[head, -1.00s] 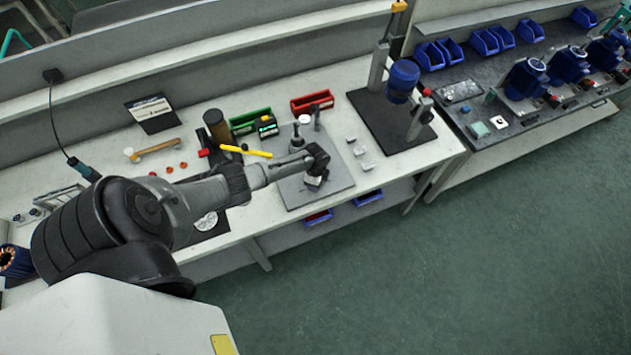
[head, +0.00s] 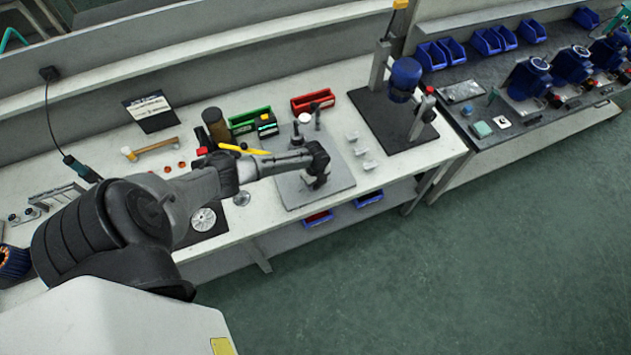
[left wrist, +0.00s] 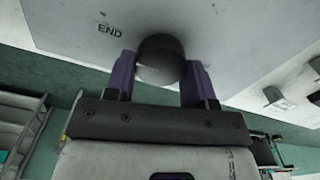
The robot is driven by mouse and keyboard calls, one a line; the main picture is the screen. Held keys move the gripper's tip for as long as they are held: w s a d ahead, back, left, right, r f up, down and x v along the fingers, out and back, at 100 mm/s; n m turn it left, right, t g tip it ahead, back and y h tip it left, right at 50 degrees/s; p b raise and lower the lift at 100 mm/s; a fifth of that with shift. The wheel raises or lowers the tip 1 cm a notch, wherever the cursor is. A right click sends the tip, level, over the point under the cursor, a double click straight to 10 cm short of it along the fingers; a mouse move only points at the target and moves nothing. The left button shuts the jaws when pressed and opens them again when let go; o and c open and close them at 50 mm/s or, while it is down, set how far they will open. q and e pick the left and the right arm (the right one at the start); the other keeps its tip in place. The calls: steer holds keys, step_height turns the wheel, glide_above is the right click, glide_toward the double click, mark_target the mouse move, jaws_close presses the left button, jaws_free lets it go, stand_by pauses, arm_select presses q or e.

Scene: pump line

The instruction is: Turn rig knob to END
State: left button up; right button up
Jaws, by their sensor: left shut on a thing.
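The rig knob (left wrist: 160,60) is a dark round knob in the left wrist view. It sits between the two purple-grey fingers of my left gripper (left wrist: 160,82), which is shut on it. The printed word END (left wrist: 109,30) lies on the grey rig plate (left wrist: 230,35), up and to the left of the knob. In the head view the rig plate (head: 338,180) lies on the bench, and my left gripper (head: 317,178) is over its front part. There the knob is hidden by my gripper and wrist. My right gripper is in neither view.
A white-topped post (head: 304,118) stands at the back of the plate. Small grey blocks (head: 361,151) lie to its right, then a blue-headed press (head: 404,75). A red bin (head: 313,101), green bin (head: 250,118) and yellow-handled tool (head: 240,149) are behind my arm.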

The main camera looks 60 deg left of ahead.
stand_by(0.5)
arm_select(q)
steer(key=o, duration=0.9)
steer(key=shift+r, duration=0.5)
steer(key=shift+r+p, duration=0.5)
steer(key=shift+r, duration=5.9)
